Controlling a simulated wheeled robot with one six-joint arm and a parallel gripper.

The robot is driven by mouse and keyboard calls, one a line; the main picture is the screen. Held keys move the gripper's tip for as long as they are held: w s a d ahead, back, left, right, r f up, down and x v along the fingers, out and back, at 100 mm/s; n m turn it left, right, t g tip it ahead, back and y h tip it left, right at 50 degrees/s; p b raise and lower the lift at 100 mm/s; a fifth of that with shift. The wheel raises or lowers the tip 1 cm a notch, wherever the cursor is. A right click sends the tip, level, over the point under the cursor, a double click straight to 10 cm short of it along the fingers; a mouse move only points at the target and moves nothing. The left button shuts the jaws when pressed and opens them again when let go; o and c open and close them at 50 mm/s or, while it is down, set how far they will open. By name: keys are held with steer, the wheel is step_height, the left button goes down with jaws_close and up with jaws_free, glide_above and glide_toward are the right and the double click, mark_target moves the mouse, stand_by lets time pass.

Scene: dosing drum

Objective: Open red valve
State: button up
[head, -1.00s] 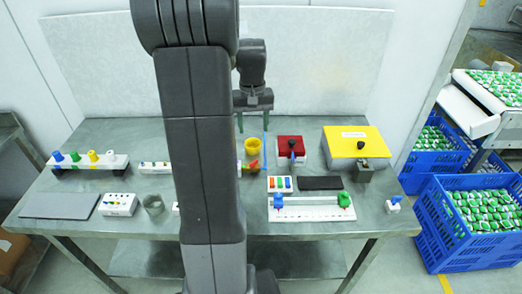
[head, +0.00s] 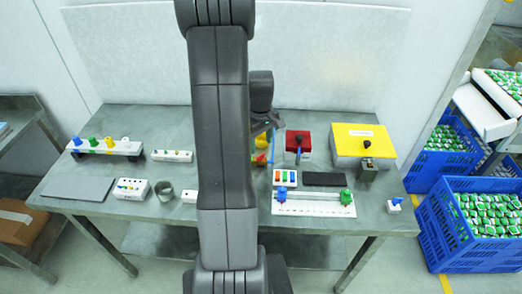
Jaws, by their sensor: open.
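A small red part (head: 261,158), which looks like the red valve handle, shows just right of my arm at the middle of the table. The rest of this assembly is hidden behind my arm. My gripper (head: 266,130) is open and appears empty, above and behind the red part in the picture. It is partly hidden by my arm, and I cannot tell its exact distance from the red part.
A red box (head: 298,141) with a black knob and a yellow box (head: 360,141) stand to the right. A white rail (head: 314,208) with blue and green pieces lies in front. Peg racks (head: 105,146) stand at left. Blue crates (head: 478,225) stand right of the table (head: 385,222).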

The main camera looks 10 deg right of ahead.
mark_target(261, 155)
steer(key=shift+f+p, duration=0.3)
steer(key=shift+f, duration=2.3)
steer(key=shift+c, duration=0.2)
steer(key=c, duration=0.9)
